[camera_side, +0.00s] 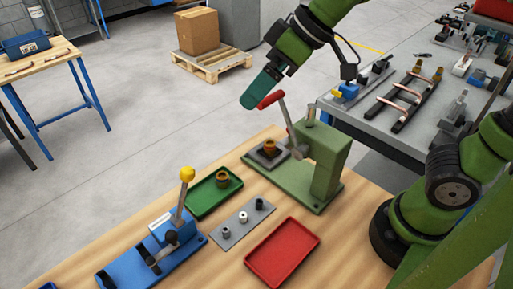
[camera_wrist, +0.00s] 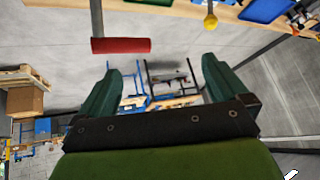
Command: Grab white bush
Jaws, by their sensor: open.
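The white bush (camera_side: 243,216) stands in the middle of a small grey plate (camera_side: 233,236) on the wooden bench in the side view. A dark bush (camera_side: 259,204) and a greyish one (camera_side: 226,232) stand on either side of it. My gripper (camera_side: 262,90) is above and behind the green press, well up from the plate and close to the red lever handle (camera_side: 270,100). In the wrist view my gripper (camera_wrist: 164,72) has its two teal fingers wide apart with nothing between them. The white bush cannot be made out in the wrist view.
The green press (camera_side: 326,165) with its raised lever stands behind the plate. A green tray (camera_side: 205,203) holding a brass-coloured part, an empty red tray (camera_side: 283,252) and a blue fixture with a yellow-knobbed lever (camera_side: 187,174) surround the plate. Bare bench lies in front.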

